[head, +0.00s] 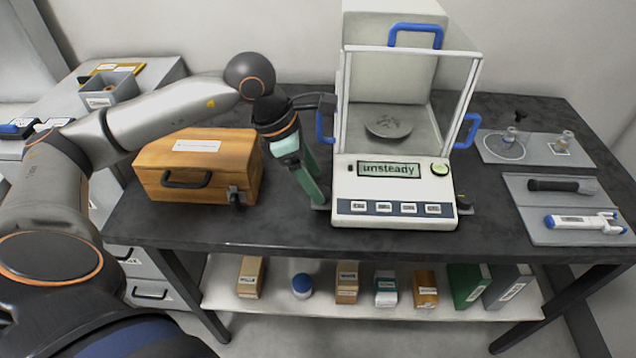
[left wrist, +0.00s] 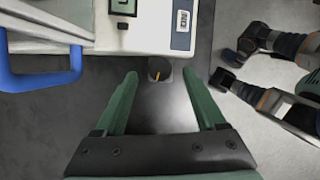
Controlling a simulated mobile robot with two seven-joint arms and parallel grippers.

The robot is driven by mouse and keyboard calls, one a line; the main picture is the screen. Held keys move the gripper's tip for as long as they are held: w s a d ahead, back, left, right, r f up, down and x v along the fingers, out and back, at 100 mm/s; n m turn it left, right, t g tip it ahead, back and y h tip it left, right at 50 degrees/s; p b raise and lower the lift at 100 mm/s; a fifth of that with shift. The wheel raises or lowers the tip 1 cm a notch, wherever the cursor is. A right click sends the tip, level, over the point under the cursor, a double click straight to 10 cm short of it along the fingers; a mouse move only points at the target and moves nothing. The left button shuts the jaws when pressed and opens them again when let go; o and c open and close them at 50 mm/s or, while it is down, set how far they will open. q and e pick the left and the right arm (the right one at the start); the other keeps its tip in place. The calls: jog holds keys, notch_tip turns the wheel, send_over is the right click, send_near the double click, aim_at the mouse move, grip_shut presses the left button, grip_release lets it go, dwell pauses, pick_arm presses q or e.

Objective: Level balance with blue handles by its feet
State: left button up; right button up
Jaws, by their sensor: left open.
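The balance with blue handles (head: 394,190) stands on the dark table, its glass shield closed around a round pan (head: 388,126). Its display (head: 389,170) reads "unsteady". A round green level indicator (head: 440,169) sits right of the display; the bubble is too small to read. The right foot (head: 464,203) shows at the front right corner. My left gripper (head: 318,196) points down at the front left corner.
A wooden case (head: 200,166) stands left of the gripper, close to my left arm. Grey trays with glassware (head: 510,154) and pen-like tools (head: 560,230) lie at the right. A lower shelf (head: 330,303) holds boxes, a jar and binders. The table front is clear.

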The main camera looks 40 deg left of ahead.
pick_arm(q)
jog(key=v, duration=1)
jog(key=shift+f, duration=0.1)
